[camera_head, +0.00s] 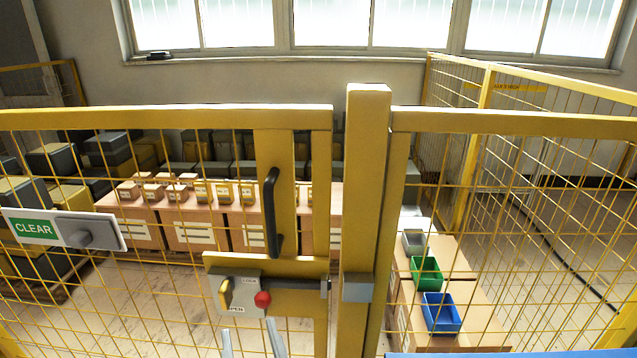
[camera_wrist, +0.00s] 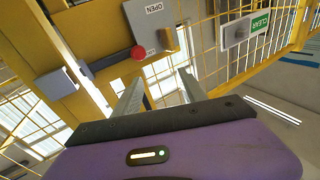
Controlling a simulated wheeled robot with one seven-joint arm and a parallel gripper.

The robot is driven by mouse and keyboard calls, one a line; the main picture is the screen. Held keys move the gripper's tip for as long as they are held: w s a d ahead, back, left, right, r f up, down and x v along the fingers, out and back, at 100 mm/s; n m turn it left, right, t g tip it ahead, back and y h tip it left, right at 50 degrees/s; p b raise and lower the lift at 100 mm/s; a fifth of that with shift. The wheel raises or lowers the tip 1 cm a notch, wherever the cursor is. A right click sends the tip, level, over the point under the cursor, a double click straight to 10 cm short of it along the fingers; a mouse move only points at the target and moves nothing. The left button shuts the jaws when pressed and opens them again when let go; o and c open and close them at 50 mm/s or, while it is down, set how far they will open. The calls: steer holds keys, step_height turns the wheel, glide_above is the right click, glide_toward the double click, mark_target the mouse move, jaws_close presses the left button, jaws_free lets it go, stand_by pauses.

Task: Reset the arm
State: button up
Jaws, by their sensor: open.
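My gripper (camera_wrist: 157,90) is open and empty in the wrist view, its two grey fingers apart below the gate's latch. Its fingertips (camera_head: 250,340) also show at the bottom of the head view, just under the latch plate. The red knob (camera_wrist: 138,53) also shows in the wrist view, apart from the fingers. The latch bar reaches right toward a grey block on the yellow post.
A yellow mesh fence and gate (camera_head: 293,200) stand close in front of me. A green CLEAR sign with a grey slider (camera_head: 90,234) hangs left. Behind the fence are boxes (camera_head: 195,230) and green and blue bins (camera_head: 441,313). A black handle (camera_head: 272,212) is on the gate.

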steer(key=s+d+f+m+g+h+p, duration=0.1)
steer(key=s+d+f+m+h, duration=0.1)
steer(key=s+d, duration=1.3)
steer(key=s+d+f+m+g+h+p, duration=0.1)
steer(key=s+d+f+h, duration=0.4)
steer(key=s+d, duration=1)
steer(key=shift+d+f+m+g+p, duration=0.15)
steer(key=shift+f+m+g+p, duration=0.25)
steer(key=shift+s, duration=0.1)
